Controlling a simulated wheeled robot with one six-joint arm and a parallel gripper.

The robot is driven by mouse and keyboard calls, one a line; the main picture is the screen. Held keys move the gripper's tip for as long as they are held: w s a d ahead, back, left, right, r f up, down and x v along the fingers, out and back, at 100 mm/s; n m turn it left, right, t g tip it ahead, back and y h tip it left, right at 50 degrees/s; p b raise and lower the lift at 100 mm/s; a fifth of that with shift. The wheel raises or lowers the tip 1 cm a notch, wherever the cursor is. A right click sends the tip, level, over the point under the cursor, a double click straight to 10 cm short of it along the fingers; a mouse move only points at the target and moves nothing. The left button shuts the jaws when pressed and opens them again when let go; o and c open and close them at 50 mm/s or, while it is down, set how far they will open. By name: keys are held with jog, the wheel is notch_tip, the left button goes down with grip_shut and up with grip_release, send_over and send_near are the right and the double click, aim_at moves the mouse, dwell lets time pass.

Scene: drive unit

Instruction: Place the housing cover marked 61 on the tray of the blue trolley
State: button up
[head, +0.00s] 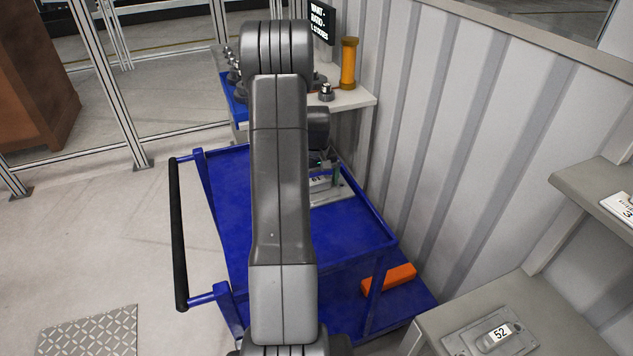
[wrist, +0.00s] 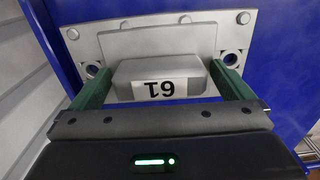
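The housing cover marked 61 (wrist: 160,78) is a grey plate with a raised block that bears the label, upside down in the wrist view. In the head view the cover (head: 335,194) is partly hidden behind my arm, at or just above the tray of the blue trolley (head: 345,235). I see no clear gap below it, but cannot tell whether it rests there. My gripper (wrist: 162,72) has its green fingers on both sides of the raised block, seemingly against it. In the head view my gripper (head: 326,165) is mostly hidden by the arm.
An orange block (head: 388,281) lies on the trolley's lower shelf. A cover marked 52 (head: 490,338) lies on the bench at lower right. A table behind holds an orange cylinder (head: 348,63) and small parts. A ribbed wall (head: 440,130) runs close along the right. The tray's near part is clear.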

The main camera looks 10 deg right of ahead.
aim_at(317, 180)
notch_tip(317, 180, up, 12)
jog(key=shift+r+b, duration=0.15)
jog(key=shift+b, duration=0.3)
dwell(0.6)
